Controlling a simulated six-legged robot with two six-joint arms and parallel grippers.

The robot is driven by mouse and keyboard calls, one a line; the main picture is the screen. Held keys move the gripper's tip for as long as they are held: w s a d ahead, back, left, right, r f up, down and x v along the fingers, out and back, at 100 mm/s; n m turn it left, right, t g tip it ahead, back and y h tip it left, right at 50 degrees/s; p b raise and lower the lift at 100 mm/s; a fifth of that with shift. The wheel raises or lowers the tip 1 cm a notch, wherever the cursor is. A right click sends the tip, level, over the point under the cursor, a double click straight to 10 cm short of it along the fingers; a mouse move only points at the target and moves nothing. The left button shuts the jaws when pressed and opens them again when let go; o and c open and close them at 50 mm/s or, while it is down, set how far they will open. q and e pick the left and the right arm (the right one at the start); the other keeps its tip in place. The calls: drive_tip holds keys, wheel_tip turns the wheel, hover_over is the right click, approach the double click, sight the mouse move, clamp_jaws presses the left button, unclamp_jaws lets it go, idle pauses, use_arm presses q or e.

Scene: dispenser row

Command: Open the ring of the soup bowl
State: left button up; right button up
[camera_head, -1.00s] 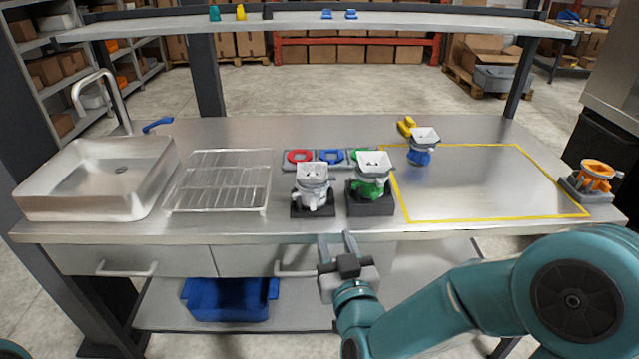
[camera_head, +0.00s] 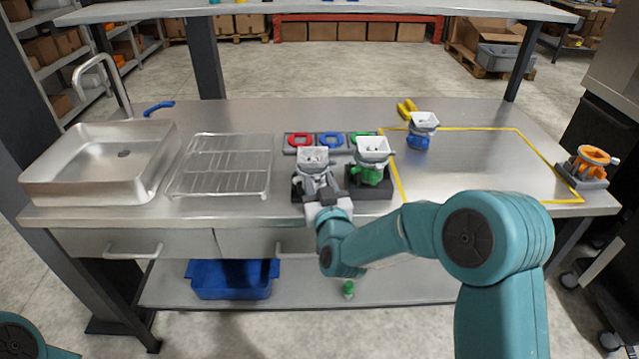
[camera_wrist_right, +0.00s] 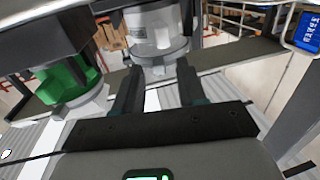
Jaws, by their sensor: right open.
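A white and grey dispenser (camera_head: 312,158) with a square hopper stands upright on a black stand (camera_head: 298,190) at the counter's front. Nothing is labelled as a soup bowl. My right gripper (camera_head: 318,186) is at this dispenser's front, below its hopper. In the right wrist view, the open fingers of my right gripper (camera_wrist_right: 157,82) point at the clear body (camera_wrist_right: 152,28) and its grey ring (camera_wrist_right: 160,60), one towards each side; contact cannot be told. A green dispenser (camera_head: 371,160) stands close on the right, also seen in the wrist view (camera_wrist_right: 65,80). My left gripper is out of view.
A blue dispenser (camera_head: 422,128) stands behind, by a yellow-outlined area (camera_head: 470,165) that is mostly clear. An orange unit (camera_head: 585,165) is far right. Red (camera_head: 299,139), blue (camera_head: 331,139) and green rings lie behind. A wire rack (camera_head: 222,165) and sink (camera_head: 100,165) are left.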

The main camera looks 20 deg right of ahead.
clamp_jaws()
drive_tip(key=shift+d+f+y+b, duration=0.2)
drive_tip(key=shift+d+y+b, duration=0.1)
drive_tip(key=shift+b, duration=0.35)
drive_tip(key=shift+r+n+y+b, duration=0.1)
drive_tip(key=shift+n+y+b, duration=0.2)
drive_tip(key=shift+n+b, duration=0.1)
drive_tip(key=shift+d+f+n+y+b, duration=0.3)
drive_tip(key=shift+d+y+b, duration=0.15)
drive_tip(key=shift+b, duration=0.55)
drive_tip(key=shift+r+y, duration=0.2)
drive_tip(key=shift+y, duration=0.25)
drive_tip(key=b, duration=0.1)
drive_tip(key=n+y+b, duration=0.1)
drive_tip(key=shift+d+f+b, duration=0.15)
drive_tip(key=shift+d+b, duration=0.15)
drive_tip(key=shift+b, duration=0.05)
drive_tip(key=shift+w+d+r+n+y+b, duration=0.2)
drive_tip(key=shift+d+n+y+b, duration=0.15)
drive_tip(key=shift+n+y+b, duration=0.45)
drive_tip(key=shift+d+r+g+y, duration=0.1)
drive_tip(key=shift+d+g+y, duration=0.1)
drive_tip(key=shift+g+y, duration=0.15)
drive_tip(key=shift+d+r+n+y+p, duration=0.25)
drive_tip(key=shift+n+y+p, duration=0.2)
drive_tip(key=shift+n+y, duration=0.2)
drive_tip(key=shift+w+d+f+g+y, duration=0.1)
drive_tip(key=shift+f+g+y, duration=0.1)
drive_tip(key=shift+g+y, duration=0.25)
